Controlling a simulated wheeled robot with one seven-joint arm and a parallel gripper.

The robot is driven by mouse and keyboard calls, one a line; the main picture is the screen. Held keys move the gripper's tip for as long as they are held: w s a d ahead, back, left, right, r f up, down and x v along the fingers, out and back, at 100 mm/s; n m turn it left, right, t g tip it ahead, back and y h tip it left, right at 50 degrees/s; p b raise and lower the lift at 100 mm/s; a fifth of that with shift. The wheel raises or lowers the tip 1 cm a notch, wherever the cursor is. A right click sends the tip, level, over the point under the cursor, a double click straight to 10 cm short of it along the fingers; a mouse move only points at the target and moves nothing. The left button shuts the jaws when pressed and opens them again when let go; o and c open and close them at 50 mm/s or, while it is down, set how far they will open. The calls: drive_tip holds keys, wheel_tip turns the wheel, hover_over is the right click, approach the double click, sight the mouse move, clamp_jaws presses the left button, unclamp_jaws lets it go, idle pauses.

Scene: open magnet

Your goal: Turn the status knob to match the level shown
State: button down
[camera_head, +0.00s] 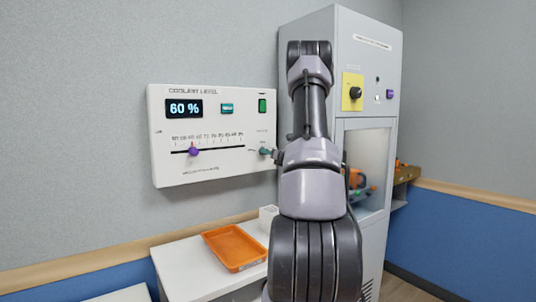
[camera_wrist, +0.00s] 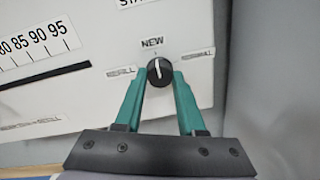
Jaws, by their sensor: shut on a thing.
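The white coolant level panel (camera_head: 210,170) hangs on the grey wall. Its dark display (camera_head: 184,108) reads "60 %". The status knob (camera_wrist: 159,71) is small, round and black with a white pointer line. The line points up, near the "NEW" label; labels that look like "REFILL" and "NORMAL" sit to its left and right. My gripper (camera_wrist: 161,80) has its two teal fingers on either side of the knob, shut on it. In the head view my gripper (camera_head: 268,153) is at the panel's lower right, and the knob is hardly visible there.
A purple slider (camera_head: 194,152) sits on the panel's printed scale. A teal button (camera_head: 227,108) and a green switch (camera_head: 262,105) are above. An orange tray (camera_head: 235,247) lies on a white surface below. A tall grey cabinet (camera_head: 367,100) stands at right, behind my arm.

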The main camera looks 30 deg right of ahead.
drive_tip(key=shift+n, duration=0.3)
drive_tip(key=n, duration=1.4)
drive_tip(key=shift+f, duration=0.15)
drive_tip(key=shift+n+y, duration=0.3)
drive_tip(key=shift+n, duration=0.2)
drive_tip(key=c, duration=0.5)
unclamp_jaws()
drive_tip(key=s, duration=1.1)
drive_tip(key=shift+f, duration=0.2)
